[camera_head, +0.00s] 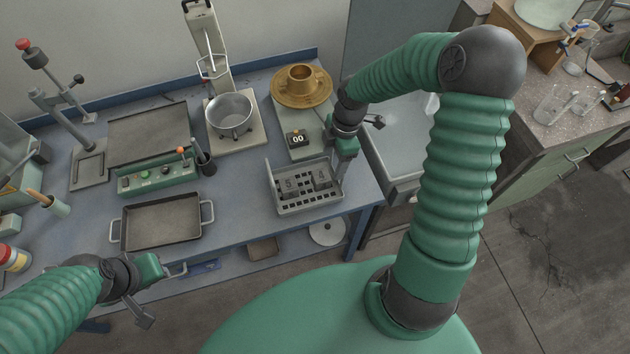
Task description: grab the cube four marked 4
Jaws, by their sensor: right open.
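The cube marked 4 (321,178) is a dark grey block in the right part of a grey slotted rack (309,201) near the bench's front edge. Another dark cube, apparently marked 3 (290,185), sits to its left in the same rack. My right gripper (357,149) is open, above and just right of the rack's back right corner. It appears apart from the cube, and its lower finger partly hides the rack's right side. My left gripper (162,294) is open and empty in front of the bench, at lower left.
A scale reading 00 (298,139) with a brass flanged part (301,86) stands behind the rack. A metal pot (230,114), a hot plate (150,136) and a tray (162,222) are to the left. A sink (398,150) lies right.

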